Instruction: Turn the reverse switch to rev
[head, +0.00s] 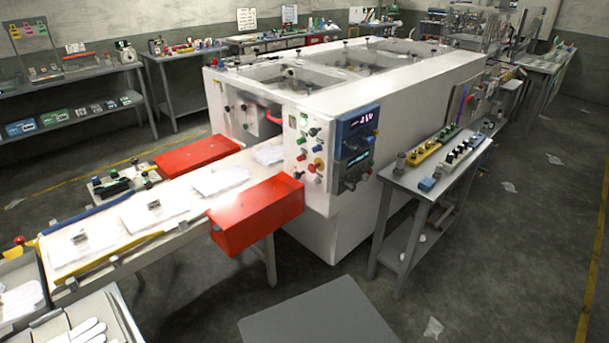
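A large white machine (420,95) stands in the middle of the head view. Its near face carries a control panel (294,160) with several small red, green, black and yellow buttons and knobs. A blue unit (341,134) with a lit purple display is fixed at the panel's right, and more dark knobs sit below it. The labels are too small to read, so I cannot tell which control is the reverse switch or how it is set. My gripper is not in view.
A conveyor (110,222) with flat white gloves runs into the machine between two red guards (257,212). The front guard juts out left of the panel. A grey side table (403,178) with several small parts stands right of it. Open floor (480,270) lies at the right.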

